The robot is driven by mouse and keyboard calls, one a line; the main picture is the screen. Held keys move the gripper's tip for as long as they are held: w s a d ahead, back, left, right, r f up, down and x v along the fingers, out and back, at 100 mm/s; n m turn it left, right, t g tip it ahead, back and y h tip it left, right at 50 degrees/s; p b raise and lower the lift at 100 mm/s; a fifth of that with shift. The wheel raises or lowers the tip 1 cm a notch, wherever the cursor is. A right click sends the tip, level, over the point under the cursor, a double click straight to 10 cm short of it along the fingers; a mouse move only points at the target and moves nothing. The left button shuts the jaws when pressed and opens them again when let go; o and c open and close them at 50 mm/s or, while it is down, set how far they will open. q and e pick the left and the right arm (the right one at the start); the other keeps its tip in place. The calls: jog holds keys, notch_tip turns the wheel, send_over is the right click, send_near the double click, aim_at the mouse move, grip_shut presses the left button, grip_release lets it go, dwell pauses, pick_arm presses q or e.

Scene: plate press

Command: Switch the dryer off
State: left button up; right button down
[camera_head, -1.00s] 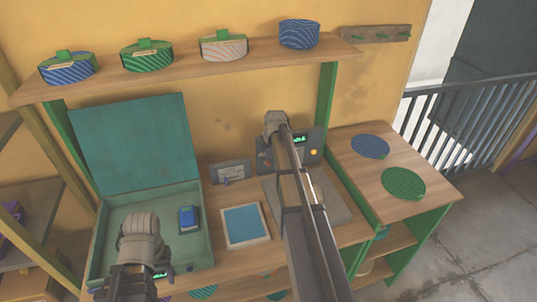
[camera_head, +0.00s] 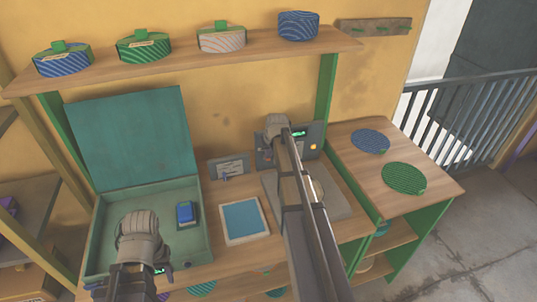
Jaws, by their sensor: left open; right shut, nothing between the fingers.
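No label I can read marks a dryer. A grey control panel (camera_head: 309,141) with a green lit display and an orange light stands at the back of the bench, behind a grey flat plate (camera_head: 340,198). My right gripper (camera_head: 277,122) is shut and empty, in front of the panel's left part in this view. Its arm hides part of the panel and plate, and I cannot tell whether it touches. My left gripper (camera_head: 138,220) is open and empty over the front of an open teal box (camera_head: 185,250) with its lid raised. The fingertips are hard to make out.
A blue block (camera_head: 185,212) lies in the teal box. A small switch plate (camera_head: 229,168) and a blue-topped tray (camera_head: 244,221) are between box and panel. Round tins, including a blue one (camera_head: 299,26), line the shelf above. Two discs (camera_head: 403,178) lie on the right-hand table.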

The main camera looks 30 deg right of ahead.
jog(key=shift+s+f, duration=0.1)
jog(key=shift+s, duration=0.05)
jog(key=f+t+b, duration=0.1)
jog(key=b, duration=0.1)
jog(key=s+f+t+b, duration=0.1)
jog(key=t+b, duration=0.1)
jog(key=b, duration=0.1)
jog(key=t+h+b, duration=0.1)
jog(key=b, duration=0.2)
jog(key=shift+s+a+f+t, duration=0.3)
jog(key=shift+s+f, duration=0.1)
jog(key=shift+s+b, duration=0.1)
jog(key=shift+b, duration=0.3)
jog(key=shift+r, duration=0.25)
jog(key=shift+r+p, duration=0.65)
jog(key=shift+p, duration=0.25)
